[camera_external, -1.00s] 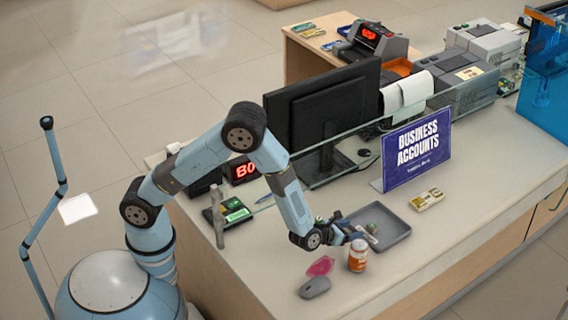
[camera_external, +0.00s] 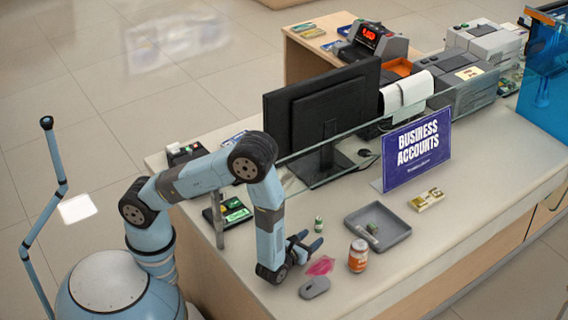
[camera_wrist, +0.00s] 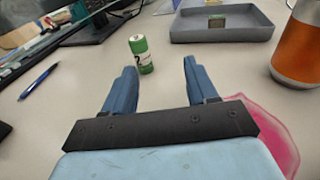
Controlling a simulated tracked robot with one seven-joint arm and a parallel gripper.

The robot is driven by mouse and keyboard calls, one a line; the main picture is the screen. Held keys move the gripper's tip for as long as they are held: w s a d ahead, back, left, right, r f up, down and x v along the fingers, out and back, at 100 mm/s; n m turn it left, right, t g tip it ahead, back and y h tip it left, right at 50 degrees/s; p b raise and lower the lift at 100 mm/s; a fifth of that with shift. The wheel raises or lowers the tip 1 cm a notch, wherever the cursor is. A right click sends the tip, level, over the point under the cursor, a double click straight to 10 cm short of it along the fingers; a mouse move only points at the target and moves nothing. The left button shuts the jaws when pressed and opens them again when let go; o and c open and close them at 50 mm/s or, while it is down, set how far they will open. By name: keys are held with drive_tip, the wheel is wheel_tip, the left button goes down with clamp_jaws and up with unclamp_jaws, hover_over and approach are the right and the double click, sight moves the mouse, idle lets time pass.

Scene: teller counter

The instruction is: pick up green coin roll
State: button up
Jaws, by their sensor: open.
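The green coin roll (camera_external: 319,224) stands upright on the counter, left of the grey tray. In the wrist view the green coin roll (camera_wrist: 141,54) has white bands and stands just beyond my fingertips, between their lines and nearer the left one. My gripper (camera_external: 306,242) is low over the counter, open and empty, pointing toward the roll. In the wrist view both fingers of my gripper (camera_wrist: 160,66) show apart with bare counter between them.
The grey tray (camera_external: 394,239) holds a small item. An orange-labelled bottle (camera_external: 358,256), a pink flat item (camera_external: 320,266) and a grey mouse (camera_external: 314,288) are close by. A glass panel and a monitor (camera_external: 322,110) stand behind. A blue pen (camera_wrist: 38,82) lies at left.

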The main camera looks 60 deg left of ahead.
sight(321, 217)
drive_tip(key=s, duration=0.1)
drive_tip(key=s+a, duration=0.1)
drive_tip(key=shift+s+a+r+t+y, duration=0.15)
drive_tip(key=shift+s+r+t+y, duration=0.05)
drive_tip(key=shift+s+t+y, duration=0.2)
drive_tip(key=shift+s+a+r, duration=0.1)
drive_tip(key=shift+a, duration=0.1)
drive_tip(key=x, duration=1.3)
drive_tip(key=shift+w+a+r, duration=0.15)
drive_tip(key=shift+w+a, duration=0.1)
clamp_jaws()
